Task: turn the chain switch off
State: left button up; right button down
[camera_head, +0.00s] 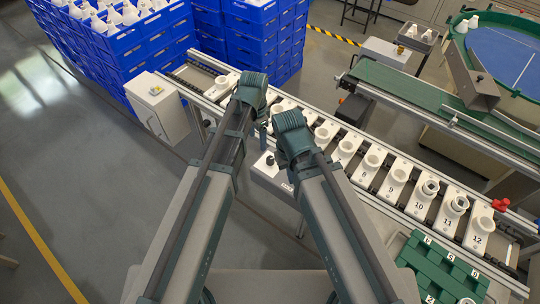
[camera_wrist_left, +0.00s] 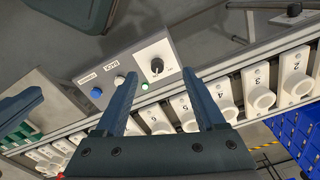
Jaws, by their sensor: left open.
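The chain switch (camera_wrist_left: 157,66) is a black rotary knob on a white plate, on top of a grey control box (camera_wrist_left: 128,62). The green lamp (camera_wrist_left: 145,86) beside it looks lit. In the head view the black knob (camera_head: 270,160) shows between my two arms. My left gripper (camera_wrist_left: 161,74) is open and empty, its fingers apart on either side of the knob's area in the wrist view. In the head view its fingers (camera_head: 262,134) show only partly, close to the box. My right wrist shows in the head view, but its fingertips are hidden.
A blue button (camera_wrist_left: 96,93) and a white button (camera_wrist_left: 119,81) sit near the knob. A conveyor (camera_head: 388,212) with numbered white sockets runs alongside the box. Blue crates (camera_head: 130,45) stand at the back left. A green tray (camera_head: 440,262) lies at the right front.

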aim_at(270, 159)
pick_arm(q)
jog(key=d+m, duration=0.1)
jog(key=w+d+m, duration=0.1)
jog(key=d+m, duration=0.1)
jog(key=d, duration=0.1)
jog(key=shift+w+d, duration=0.1)
jog(key=shift+w, duration=0.3)
jog(key=shift+f, duration=0.15)
notch_tip(270, 159, down, 14)
jog(key=b, duration=1.4)
jog(key=shift+r, duration=0.2)
grip_shut()
